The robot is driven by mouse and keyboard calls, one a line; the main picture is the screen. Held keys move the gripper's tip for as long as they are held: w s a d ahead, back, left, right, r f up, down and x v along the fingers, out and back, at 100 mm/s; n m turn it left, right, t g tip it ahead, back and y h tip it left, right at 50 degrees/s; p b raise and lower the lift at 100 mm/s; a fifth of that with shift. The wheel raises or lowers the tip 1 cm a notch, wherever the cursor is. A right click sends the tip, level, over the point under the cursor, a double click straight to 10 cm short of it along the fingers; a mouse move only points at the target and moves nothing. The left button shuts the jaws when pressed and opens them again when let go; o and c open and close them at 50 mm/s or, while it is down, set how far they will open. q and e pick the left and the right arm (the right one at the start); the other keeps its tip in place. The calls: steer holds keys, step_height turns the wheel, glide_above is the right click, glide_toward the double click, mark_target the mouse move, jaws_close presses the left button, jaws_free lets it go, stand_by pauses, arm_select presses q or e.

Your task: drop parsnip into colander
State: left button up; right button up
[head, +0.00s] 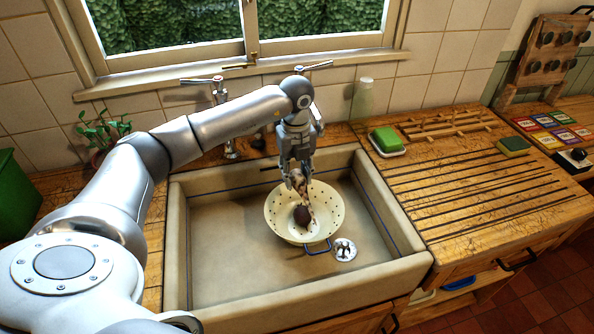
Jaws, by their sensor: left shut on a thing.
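The cream colander (334,213) with small holes and blue handles stands in the sink. A dark red, round vegetable (302,216) lies in it. My left gripper (298,178) points down over the back part of the colander. It is shut on the parsnip (305,189), a pale, brownish tapered root. The parsnip hangs tip down above the colander's inside, beside the dark vegetable. Whether its tip touches the colander is hard to tell. The gripper covers the parsnip's upper part. My right gripper is not in view.
The wide sink (215,270) has raised walls, with a metal drain (344,249) right of the colander. Taps (222,95) stand behind. A green-topped dish (387,140) and a sponge (514,145) sit on the ridged wooden drainboard (440,190) at right.

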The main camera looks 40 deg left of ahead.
arm_select(q)
step_height(320, 180, down, 5)
steer(key=b, duration=0.2)
steer(key=shift+r+b, duration=0.15)
steer(key=shift+b, duration=0.25)
steer(key=o, duration=1.1)
step_height(320, 180, up, 12)
